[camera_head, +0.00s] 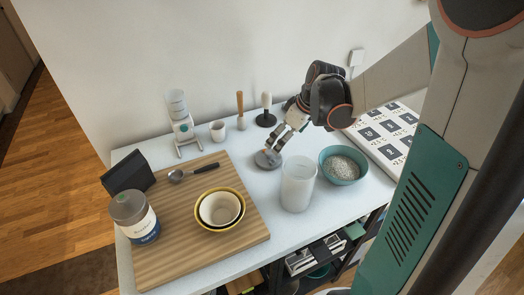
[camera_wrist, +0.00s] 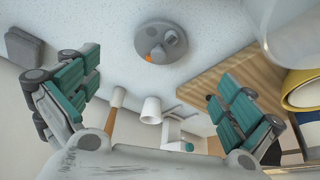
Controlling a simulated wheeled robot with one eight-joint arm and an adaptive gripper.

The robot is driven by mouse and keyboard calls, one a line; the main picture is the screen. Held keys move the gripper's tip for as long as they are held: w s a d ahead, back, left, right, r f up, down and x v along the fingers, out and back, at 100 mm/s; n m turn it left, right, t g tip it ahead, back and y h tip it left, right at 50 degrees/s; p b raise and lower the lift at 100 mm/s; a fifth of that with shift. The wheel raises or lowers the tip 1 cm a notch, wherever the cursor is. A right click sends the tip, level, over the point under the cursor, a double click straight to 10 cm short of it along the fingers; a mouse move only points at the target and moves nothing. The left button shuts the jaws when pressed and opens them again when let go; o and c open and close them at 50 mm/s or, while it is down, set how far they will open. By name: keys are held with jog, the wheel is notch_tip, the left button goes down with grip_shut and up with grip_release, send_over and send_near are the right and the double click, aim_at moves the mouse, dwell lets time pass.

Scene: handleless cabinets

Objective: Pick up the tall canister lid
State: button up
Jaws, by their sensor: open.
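The tall canister lid is a grey round disc with a small knob (camera_head: 266,160), lying flat on the white tabletop. It also shows in the wrist view (camera_wrist: 172,38), near the top middle, with a small orange spot by the knob. The tall canister (camera_head: 298,185) is whitish and translucent, standing upright just right of the lid; part of it shows at the wrist view's top right (camera_wrist: 288,28). My gripper (camera_head: 280,145) is open and empty, close above the lid. In the wrist view its teal-padded fingers (camera_wrist: 160,78) are spread wide, with the lid seen between and beyond them.
A teal bowl of grains (camera_head: 343,164) stands right of the canister. A wooden board (camera_head: 180,235) at left holds nested bowls (camera_head: 221,208), a scoop (camera_head: 192,172) and a labelled jar (camera_head: 134,215). A white cup (camera_head: 218,131) and a black-based tool (camera_head: 266,117) stand behind.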

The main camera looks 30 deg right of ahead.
aim_at(270, 158)
jog(key=b+x, duration=0.4)
jog(key=x, duration=0.8)
jog(key=shift+a+f, duration=0.1)
jog(key=shift+f, duration=0.1)
jog(key=shift+r, duration=0.1)
jog(key=c, duration=1.1)
